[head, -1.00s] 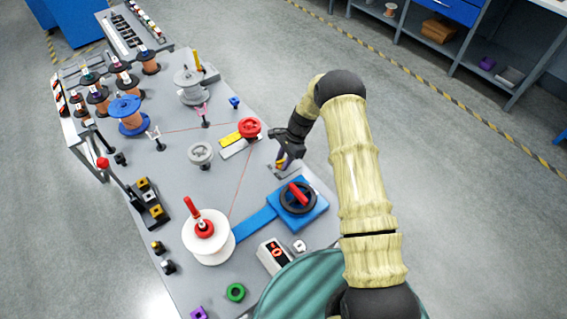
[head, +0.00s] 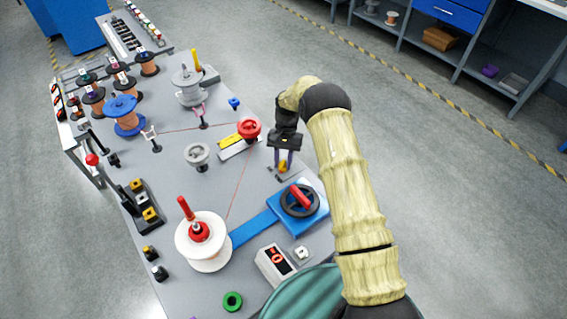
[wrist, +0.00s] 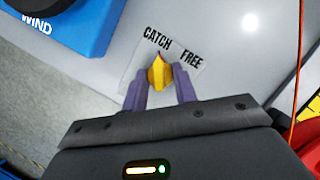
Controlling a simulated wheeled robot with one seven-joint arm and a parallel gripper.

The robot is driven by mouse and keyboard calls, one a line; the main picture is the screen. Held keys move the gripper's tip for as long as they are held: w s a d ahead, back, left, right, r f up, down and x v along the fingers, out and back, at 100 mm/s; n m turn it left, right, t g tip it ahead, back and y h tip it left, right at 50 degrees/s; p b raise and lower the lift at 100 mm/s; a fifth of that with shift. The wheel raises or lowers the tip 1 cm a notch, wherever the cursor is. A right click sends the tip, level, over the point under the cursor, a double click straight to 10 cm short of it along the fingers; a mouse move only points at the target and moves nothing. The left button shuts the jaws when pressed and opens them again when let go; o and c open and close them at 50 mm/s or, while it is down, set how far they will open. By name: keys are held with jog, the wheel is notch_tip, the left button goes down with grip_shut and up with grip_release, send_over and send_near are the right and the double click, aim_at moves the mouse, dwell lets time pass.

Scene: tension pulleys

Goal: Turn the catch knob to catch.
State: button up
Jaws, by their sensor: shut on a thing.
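The catch knob (wrist: 159,74) is a small yellow knob with a pointed dark tip, on a pale plate (wrist: 190,80) lettered CATCH and FREE. In the wrist view its tip points up, just below the word CATCH and left of FREE. My gripper (wrist: 160,88) has its two purple fingers on either side of the knob and is shut on it. In the head view my gripper (head: 284,162) reaches down to the table's right side, with the yellow knob (head: 283,166) partly hidden between the fingers.
A blue base with a black handwheel and red handle (head: 300,199) stands just in front of the knob. A thin red line runs across the table nearby. A white spool (head: 203,249) stands at the front left.

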jog(key=shift+n, duration=0.5)
jog(key=o, duration=1)
jog(key=v, duration=1.7)
jog(key=shift+w+a+r+b, duration=0.1)
jog(key=shift+a+r+b, duration=0.1)
jog(key=shift+b, duration=0.2)
